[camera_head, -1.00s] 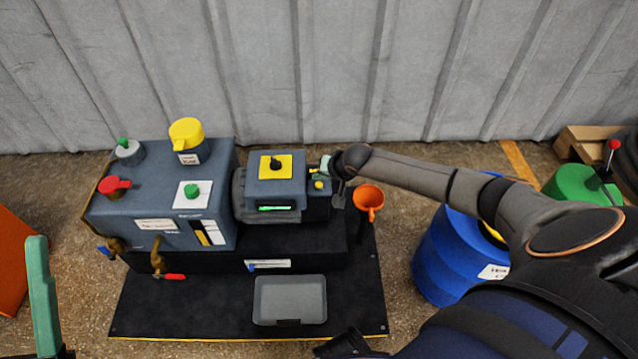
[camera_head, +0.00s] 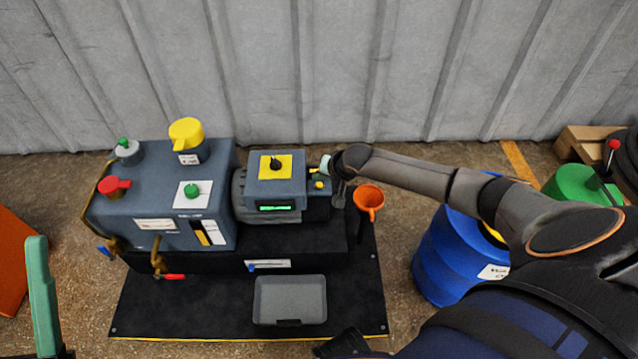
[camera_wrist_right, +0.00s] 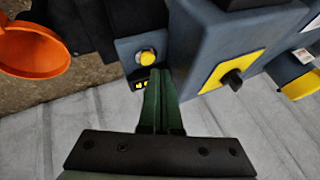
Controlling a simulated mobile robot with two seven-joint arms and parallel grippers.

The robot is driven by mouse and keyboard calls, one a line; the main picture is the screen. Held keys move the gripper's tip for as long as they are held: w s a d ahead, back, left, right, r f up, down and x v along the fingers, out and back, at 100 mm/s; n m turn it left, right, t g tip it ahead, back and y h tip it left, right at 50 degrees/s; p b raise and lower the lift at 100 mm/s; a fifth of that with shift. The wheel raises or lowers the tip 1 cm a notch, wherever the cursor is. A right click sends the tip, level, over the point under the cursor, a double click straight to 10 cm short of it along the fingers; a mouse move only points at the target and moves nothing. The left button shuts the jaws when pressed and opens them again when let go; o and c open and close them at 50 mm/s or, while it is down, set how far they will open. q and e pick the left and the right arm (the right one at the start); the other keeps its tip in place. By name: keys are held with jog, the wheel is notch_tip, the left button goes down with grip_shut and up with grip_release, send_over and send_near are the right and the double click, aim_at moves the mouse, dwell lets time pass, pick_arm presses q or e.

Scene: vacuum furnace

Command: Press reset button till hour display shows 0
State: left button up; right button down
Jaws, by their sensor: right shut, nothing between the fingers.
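A round yellow button (camera_wrist_right: 146,57) in a light ring sits on a small grey box in the right wrist view; it also shows in the head view (camera_head: 319,184). Beside it is a small dark display (camera_wrist_right: 141,85) with yellow marks, partly hidden by my fingers and too small to read. My right gripper (camera_wrist_right: 161,73) is shut and empty, its tips close to the button and display. Contact cannot be told. In the head view my right gripper (camera_head: 325,165) is at the box's back edge. One green finger of my left gripper (camera_head: 40,240) shows at the lower left.
The grey pump has a yellow plate with a black knob (camera_head: 276,164) and a lit green strip (camera_head: 274,208). An orange funnel (camera_head: 369,197) stands close right of the button box. A grey tray (camera_head: 290,319) lies in front; a blue drum (camera_head: 440,262) stands at right.

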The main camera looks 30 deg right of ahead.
aim_at(320, 186)
jog(key=shift+f, duration=0.15)
jog(key=shift+f, duration=0.25)
jog(key=shift+f, duration=0.4)
dwell(0.9)
jog(key=shift+r, duration=0.1)
jog(key=shift+r+p, duration=0.7)
jog(key=shift+p, duration=0.35)
jog(key=shift+r, duration=0.1)
notch_tip(320, 186, up, 5)
jog(key=p, duration=0.5)
jog(key=shift+p, duration=0.4)
